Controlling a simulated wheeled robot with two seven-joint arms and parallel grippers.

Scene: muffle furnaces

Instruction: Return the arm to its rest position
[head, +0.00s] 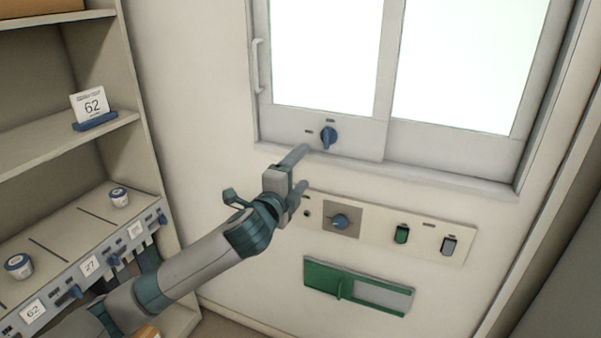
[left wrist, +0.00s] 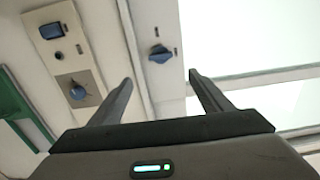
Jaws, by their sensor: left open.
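My left arm (head: 195,265) reaches in from the lower left in the head view. Its gripper (head: 304,168) is in front of the wall, between the window frame's blue knob and the control panel. The two fingers are apart with nothing between them. In the left wrist view the open gripper (left wrist: 160,90) also shows, its fingers spread and empty. The blue window knob (head: 329,137) is beyond the fingertips, and it also shows in the left wrist view (left wrist: 160,54). I cannot tell the exact gap to it. My right gripper is not in view.
The wall panel (head: 375,228) holds a blue dial (head: 340,221), a green switch (head: 402,234) and a grey switch (head: 449,245). Below it is a green sliding plate (head: 330,280). A shelf unit (head: 60,140) with small jars and number cards stands at the left, close to my arm.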

